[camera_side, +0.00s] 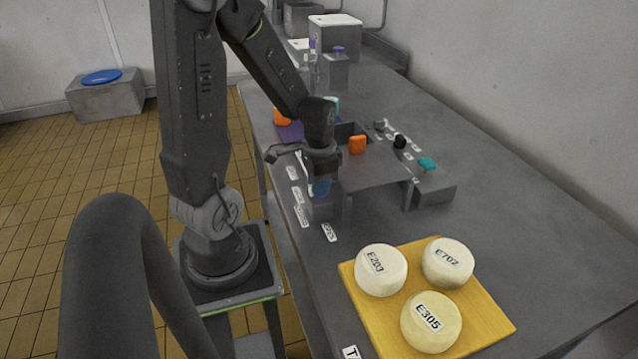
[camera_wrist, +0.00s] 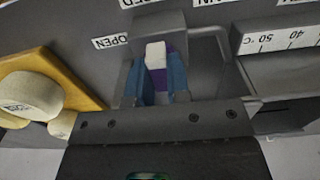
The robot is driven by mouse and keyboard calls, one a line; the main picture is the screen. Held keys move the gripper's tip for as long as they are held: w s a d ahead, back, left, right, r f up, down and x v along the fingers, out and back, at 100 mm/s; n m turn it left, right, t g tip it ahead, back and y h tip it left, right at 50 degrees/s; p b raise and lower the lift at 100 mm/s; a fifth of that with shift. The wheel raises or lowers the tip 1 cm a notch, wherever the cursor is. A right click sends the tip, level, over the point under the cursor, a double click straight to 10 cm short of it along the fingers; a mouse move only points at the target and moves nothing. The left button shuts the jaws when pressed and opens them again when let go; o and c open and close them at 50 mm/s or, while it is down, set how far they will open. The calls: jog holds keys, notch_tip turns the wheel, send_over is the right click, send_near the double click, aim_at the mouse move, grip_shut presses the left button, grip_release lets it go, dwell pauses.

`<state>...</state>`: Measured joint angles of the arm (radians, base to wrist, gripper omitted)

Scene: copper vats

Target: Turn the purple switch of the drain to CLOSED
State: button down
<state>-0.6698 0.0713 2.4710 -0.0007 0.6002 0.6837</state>
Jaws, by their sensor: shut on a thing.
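The purple switch (camera_wrist: 160,79) shows in the wrist view, with a white block on its upper end. My gripper (camera_wrist: 157,72) is shut on it, with one blue finger on each side. The switch lies nearly upright in the picture, its white end toward the top. An OPEN label (camera_wrist: 110,41) lies to its left. Another label (camera_wrist: 138,2), cut off by the top edge, lies beyond the white end. In the side view my gripper (camera_side: 320,187) points down at the near end of the panel, and the switch is mostly hidden by it.
A yellow board (camera_side: 491,313) with three round labelled cheeses stands in front. Beside my gripper is a grey console (camera_side: 385,172) with an orange knob (camera_side: 357,145), a black knob (camera_side: 400,142) and a teal knob (camera_side: 427,164). The right of the table is clear.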

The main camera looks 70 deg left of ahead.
jog(key=c, duration=1.4)
grip_release()
jog(key=shift+o, duration=0.2)
jog(key=shift+r, duration=0.1)
notch_tip(320, 180, up, 14)
jog(key=s+d+r+t, duration=0.1)
jog(key=d+t, duration=0.1)
jog(key=d, duration=0.6)
jog(key=s+d+r+t, duration=0.1)
jog(key=d+r+t, duration=0.1)
jog(key=d, duration=0.7)
jog(key=shift+s+r+t, duration=0.15)
jog(key=shift+s+t, duration=0.2)
jog(key=shift+t, duration=0.45)
